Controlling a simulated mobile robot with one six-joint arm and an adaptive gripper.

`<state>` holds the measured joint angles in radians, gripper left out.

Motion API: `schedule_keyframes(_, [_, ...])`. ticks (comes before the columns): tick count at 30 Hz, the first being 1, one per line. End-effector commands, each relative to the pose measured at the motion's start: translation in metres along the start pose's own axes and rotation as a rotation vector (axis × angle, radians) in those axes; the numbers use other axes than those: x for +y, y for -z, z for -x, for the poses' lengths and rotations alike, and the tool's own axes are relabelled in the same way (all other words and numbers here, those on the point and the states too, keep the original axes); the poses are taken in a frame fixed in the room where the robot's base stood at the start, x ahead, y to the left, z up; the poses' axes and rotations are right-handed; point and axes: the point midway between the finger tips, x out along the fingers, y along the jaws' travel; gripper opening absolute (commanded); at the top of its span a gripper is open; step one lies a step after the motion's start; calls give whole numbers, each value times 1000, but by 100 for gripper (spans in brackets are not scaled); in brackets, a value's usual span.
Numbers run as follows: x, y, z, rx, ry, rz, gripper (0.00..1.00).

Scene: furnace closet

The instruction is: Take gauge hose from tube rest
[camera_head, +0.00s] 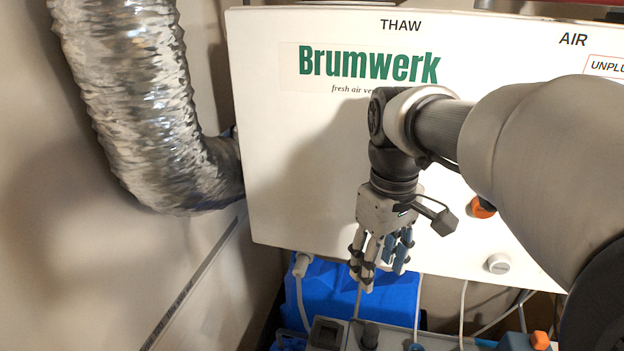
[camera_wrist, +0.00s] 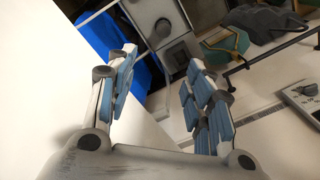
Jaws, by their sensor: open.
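My gripper (camera_head: 378,270) hangs fingers down in front of the white unit's lower part, with blue pads on its fingers. In the wrist view, my gripper (camera_wrist: 160,92) has its fingers spread and nothing between them. A thin grey tube (camera_head: 358,303) runs below the fingertips in the head view, apart from them as far as I can tell. A pale hose end (camera_head: 302,264) with a thin tube hangs at the unit's lower left edge. I cannot tell which of these is the gauge hose, and I cannot make out the tube rest.
The white unit (camera_head: 300,190) stands close behind my gripper. A blue box (camera_head: 325,285) sits below it, with a grey device (camera_head: 328,333) in front. An orange knob (camera_head: 482,208), a white knob (camera_head: 498,264) and a foil duct (camera_head: 140,90) are nearby. Thin cables hang at lower right.

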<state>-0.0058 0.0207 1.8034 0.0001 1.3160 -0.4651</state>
Motion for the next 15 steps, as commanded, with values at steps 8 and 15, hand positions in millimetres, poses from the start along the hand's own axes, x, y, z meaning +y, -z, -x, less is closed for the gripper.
schedule_keyframes(8, [-1, -2, -52, -7, 4, 1, 48])
schedule_keyframes(15, [-1, -2, -101, -6, 3, 1, 48])
